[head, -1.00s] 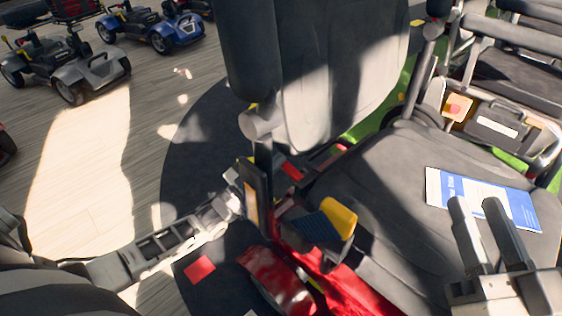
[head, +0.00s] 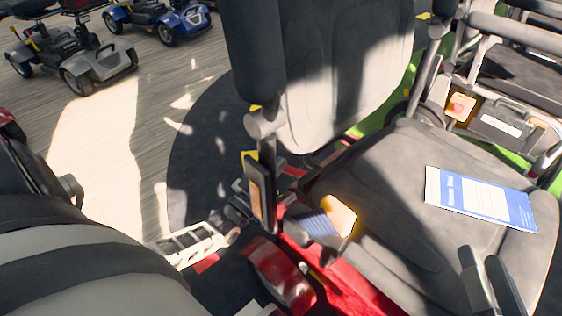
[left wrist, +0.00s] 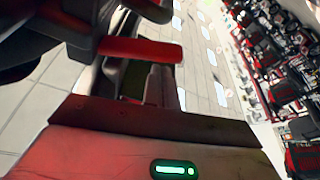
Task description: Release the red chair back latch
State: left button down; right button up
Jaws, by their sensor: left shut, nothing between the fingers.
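The chair on the red scooter has a grey seat (head: 395,190) and an upright grey backrest (head: 345,60). The red scooter body (head: 340,275) shows below the seat. In the left wrist view a red bar (left wrist: 140,50) lies just beyond my left fingertips; I cannot tell whether they touch it, or whether it is the latch. My left gripper (head: 238,208) is low beside the chair's near side, partly hidden by the armrest post; its fingers (left wrist: 161,85) are together and empty. My right gripper (head: 490,280) is open over the front of the seat, partly cut off.
A blue and white leaflet (head: 480,198) lies on the seat. The upright armrest (head: 254,60) and a yellow-ended part (head: 340,213) stand close to my left gripper. Other scooters (head: 85,60) stand at upper left. Another chair (head: 520,70) is at right.

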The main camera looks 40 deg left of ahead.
pick_arm(q)
notch_tip(320, 180, up, 4)
jog(key=a+p, duration=0.2)
jog(key=p, duration=0.2)
jog(key=v, duration=1)
jog(key=shift+d, duration=0.3)
pick_arm(e)
jog(key=shift+s+d+f+n+g+h, duration=0.1)
jog(key=shift+s+f+n+g+h, duration=0.1)
jog(key=shift+f+g+h, duration=0.25)
jog(key=shift+s+d+f+n+g+h, duration=0.15)
jog(key=shift+f+g+h, duration=0.1)
jog(key=shift+f+g, duration=0.3)
pick_arm(q)
jog(key=shift+w+p, duration=0.15)
jog(key=shift+p, duration=0.2)
pick_arm(e)
jog(key=shift+a, duration=0.1)
